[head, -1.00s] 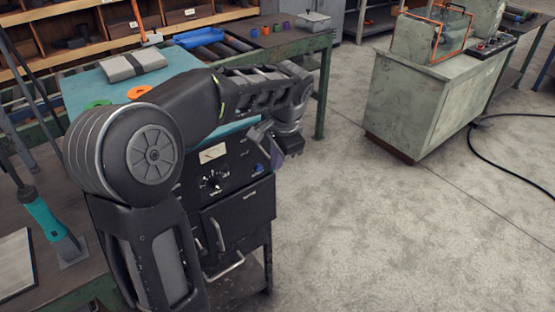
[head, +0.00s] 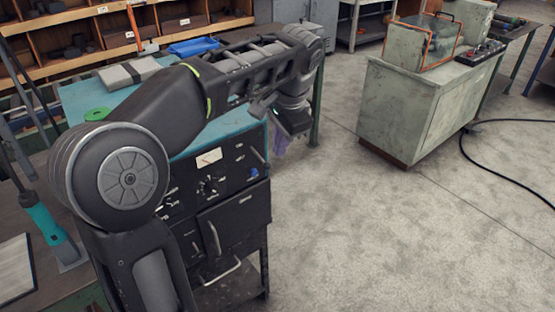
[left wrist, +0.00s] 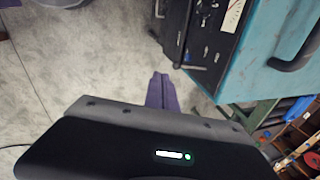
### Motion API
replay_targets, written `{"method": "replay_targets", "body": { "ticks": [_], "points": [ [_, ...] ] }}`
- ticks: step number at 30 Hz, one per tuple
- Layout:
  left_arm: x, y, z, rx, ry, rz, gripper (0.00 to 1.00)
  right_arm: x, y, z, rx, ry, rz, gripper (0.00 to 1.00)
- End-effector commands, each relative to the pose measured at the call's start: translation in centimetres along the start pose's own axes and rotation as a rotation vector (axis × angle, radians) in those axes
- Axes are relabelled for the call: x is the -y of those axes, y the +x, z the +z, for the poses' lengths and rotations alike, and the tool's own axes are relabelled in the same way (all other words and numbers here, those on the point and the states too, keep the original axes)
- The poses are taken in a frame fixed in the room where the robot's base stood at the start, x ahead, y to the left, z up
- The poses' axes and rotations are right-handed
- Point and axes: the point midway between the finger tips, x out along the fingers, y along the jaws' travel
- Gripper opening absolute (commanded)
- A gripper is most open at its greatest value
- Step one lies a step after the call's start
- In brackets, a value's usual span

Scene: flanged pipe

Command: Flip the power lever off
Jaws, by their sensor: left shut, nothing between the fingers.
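The black control panel (head: 228,180) is the front of a teal-topped cabinet, with a white meter, a round dial (head: 208,187) and a blue knob (head: 253,173). A small grey lever-like piece (head: 257,154) sticks out near its upper right; I cannot tell whether it is the power lever or how it is set. My left gripper (head: 280,146) is beyond the panel's right edge, apart from it, its purple fingers partly hidden. In the left wrist view its shut, empty fingers (left wrist: 161,92) point over bare floor, with the panel (left wrist: 208,35) above and right.
Below the panel are a black door (head: 235,222) and metal handles. My left arm crosses above the teal top (head: 200,138) and hides part of it. A grey-green cabinet (head: 415,110) stands at right, with a black cable on the floor. The floor between is clear.

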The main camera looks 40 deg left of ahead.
Motion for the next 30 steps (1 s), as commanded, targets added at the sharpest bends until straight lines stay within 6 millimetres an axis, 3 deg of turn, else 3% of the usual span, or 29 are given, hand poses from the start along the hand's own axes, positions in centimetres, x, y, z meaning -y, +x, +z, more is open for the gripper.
{"method": "replay_targets", "body": {
  "ticks": [3, 13, 17, 19, 23, 26, 29, 30],
  "points": [
    [0.1, -1.5, -0.1, -0.001, 0.002, 0.0, 0.0, 0.1, -0.6, 0.1, 0.001, 0.002, 0.002, 0.59],
    [0.0, -1.7, 0.0, 0.0, 0.002, 0.001, 0.0, 0.1, -0.5, 0.1, 0.002, 0.002, 0.002, 0.59],
    [-0.2, -1.2, -0.3, 0.0, 0.006, 0.005, 0.0, 0.1, -0.5, 0.1, 0.002, 0.002, 0.002, 0.5],
    [-1.0, 0.0, -1.0, -0.002, 0.014, 0.014, 0.0, 0.1, -0.5, 0.1, 0.002, 0.002, 0.002, 0.44],
    [-4.3, 5.0, -3.7, -0.019, 0.039, 0.063, 0.0, 0.1, -0.5, 0.1, 0.002, 0.002, 0.002, 0.33],
    [-9.4, 11.7, -5.9, -0.041, 0.048, 0.142, 0.0, 0.1, -0.5, 0.1, 0.002, 0.002, 0.002, 0.25],
    [-17.0, 19.8, -6.5, -0.06, 0.014, 0.264, 0.0, 0.1, -0.5, 0.1, 0.002, 0.002, 0.002, 0.17],
    [-20.5, 23.0, -6.1, -0.064, -0.017, 0.319, 0.0, 0.1, -0.5, 0.1, 0.002, 0.002, 0.002, 0.14]
  ]
}}
